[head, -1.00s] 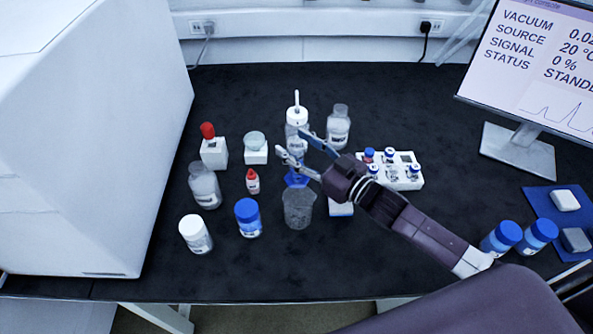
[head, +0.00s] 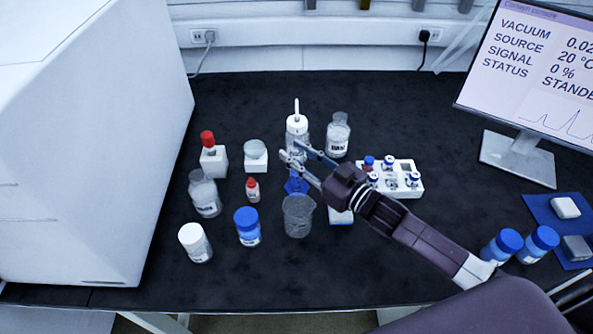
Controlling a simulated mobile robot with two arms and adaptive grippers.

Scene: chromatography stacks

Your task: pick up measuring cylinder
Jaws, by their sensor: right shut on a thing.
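The measuring cylinder is a clear upright tube on a blue base (head: 296,186), in the middle of the bench in the head view. Its tube is hard to make out between the fingers and against the white-capped bottle behind. My right gripper (head: 290,151) reaches in from the right and is shut on the cylinder's upper part. I cannot tell whether the base touches the bench. My left gripper is not in view.
A glass beaker (head: 298,216) stands just in front of the cylinder. A white-capped bottle (head: 297,126) and a clear bottle (head: 338,136) stand behind. A white vial rack (head: 405,180) is to the right, and a small red-capped bottle (head: 253,190) to the left.

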